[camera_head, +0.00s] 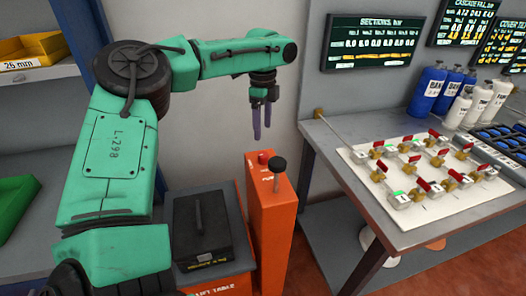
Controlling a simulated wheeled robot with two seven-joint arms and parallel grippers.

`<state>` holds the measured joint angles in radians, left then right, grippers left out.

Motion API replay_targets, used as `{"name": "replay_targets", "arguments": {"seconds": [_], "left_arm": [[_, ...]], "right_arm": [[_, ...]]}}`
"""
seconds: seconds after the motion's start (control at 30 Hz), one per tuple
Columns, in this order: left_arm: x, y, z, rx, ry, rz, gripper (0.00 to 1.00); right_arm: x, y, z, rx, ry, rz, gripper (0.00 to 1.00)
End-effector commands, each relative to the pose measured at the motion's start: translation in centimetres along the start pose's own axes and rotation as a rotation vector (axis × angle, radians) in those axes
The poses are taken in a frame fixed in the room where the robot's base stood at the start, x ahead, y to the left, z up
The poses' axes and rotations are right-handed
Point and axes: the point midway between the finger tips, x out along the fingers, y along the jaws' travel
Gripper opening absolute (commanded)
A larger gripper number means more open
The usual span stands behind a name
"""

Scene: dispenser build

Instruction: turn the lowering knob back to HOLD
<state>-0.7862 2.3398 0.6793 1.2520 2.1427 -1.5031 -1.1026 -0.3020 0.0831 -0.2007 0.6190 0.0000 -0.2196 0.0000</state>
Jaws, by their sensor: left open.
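A black round knob (279,163) stands on a short stem on top of an orange post (272,225). I take it to be the lowering knob; its HOLD marking cannot be read. A red button (263,158) sits beside it on the same top, behind and to the left. My left gripper (261,131) points down above and behind the post, a little left of the knob in the picture. Its two purple-grey fingers are slightly apart with nothing between them, and they appear clear of the knob. My right gripper does not show.
A black box (202,232) lies on the orange lift table left of the post. To the right, a workbench (335,150) carries a white panel (425,205) with several red-handled valves, and several bottles. Shelves with yellow and green bins are at left.

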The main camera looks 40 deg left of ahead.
Motion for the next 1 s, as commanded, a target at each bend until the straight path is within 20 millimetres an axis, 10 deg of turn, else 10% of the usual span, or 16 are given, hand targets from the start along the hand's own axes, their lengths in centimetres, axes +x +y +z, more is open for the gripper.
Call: {"name": "replay_targets", "arguments": {"seconds": [0.33,0.7,0.9,1.0], "left_arm": [[8.5,0.1,0.1,-0.002,-0.003,0.005,0.74],[10.1,0.1,0.1,-0.002,-0.001,0.001,0.74],[10.1,0.0,0.1,-0.003,-0.001,0.0,0.02],[10.0,0.0,0.1,-0.003,-0.002,0.0,0.0]], "right_arm": [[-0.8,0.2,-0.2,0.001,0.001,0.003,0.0],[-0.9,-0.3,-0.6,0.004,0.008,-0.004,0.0],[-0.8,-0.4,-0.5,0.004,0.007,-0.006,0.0],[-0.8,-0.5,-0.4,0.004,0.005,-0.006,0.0]]}}
